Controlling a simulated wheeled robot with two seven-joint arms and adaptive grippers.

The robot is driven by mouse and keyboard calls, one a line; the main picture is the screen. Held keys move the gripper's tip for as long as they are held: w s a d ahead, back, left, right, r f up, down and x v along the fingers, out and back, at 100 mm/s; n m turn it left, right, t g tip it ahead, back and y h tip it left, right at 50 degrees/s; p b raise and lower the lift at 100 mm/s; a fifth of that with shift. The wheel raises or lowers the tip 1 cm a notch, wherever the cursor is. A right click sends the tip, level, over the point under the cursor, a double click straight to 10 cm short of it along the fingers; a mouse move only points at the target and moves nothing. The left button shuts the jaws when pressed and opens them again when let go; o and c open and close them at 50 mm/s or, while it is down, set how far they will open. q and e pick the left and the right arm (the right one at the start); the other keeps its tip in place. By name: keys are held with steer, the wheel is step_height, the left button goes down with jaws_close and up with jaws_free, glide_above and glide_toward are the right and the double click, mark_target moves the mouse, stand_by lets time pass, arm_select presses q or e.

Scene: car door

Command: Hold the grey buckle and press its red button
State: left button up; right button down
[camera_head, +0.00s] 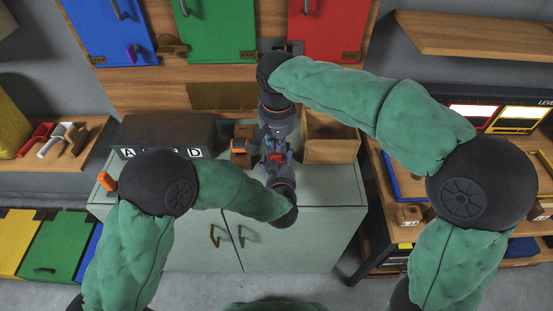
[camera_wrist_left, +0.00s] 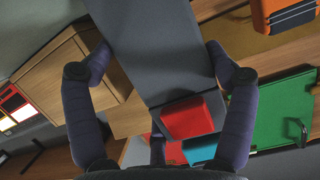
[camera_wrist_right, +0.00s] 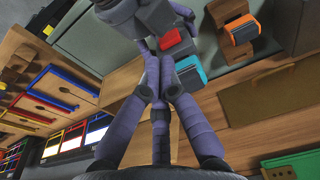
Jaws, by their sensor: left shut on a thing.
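The grey buckle (camera_wrist_left: 165,50) stands between the two fingers of my left gripper (camera_wrist_left: 155,60), which is shut on it. Its red button (camera_wrist_left: 187,120) is uncovered and faces the lower part of the left wrist view. The button also shows in the head view (camera_head: 277,155) and the right wrist view (camera_wrist_right: 169,39). A cyan part (camera_wrist_right: 188,67) shows beside the buckle. My right gripper (camera_wrist_right: 160,62) is shut and empty, its fingertips together close to the red button. I cannot tell whether they touch it. In the head view my right gripper (camera_head: 276,131) partly hides the buckle.
A cabinet top (camera_head: 325,185) lies below both grippers. An orange buckle-like piece on a brown stand (camera_wrist_right: 242,30) is close by. An open wooden box (camera_head: 331,150) stands right, a dark lettered box (camera_head: 165,130) left. Colored doors (camera_head: 217,30) line the back wall.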

arm_select(q)
steer(key=shift+s+f, duration=0.1)
steer(key=shift+f, duration=0.05)
steer(key=o, duration=1.2)
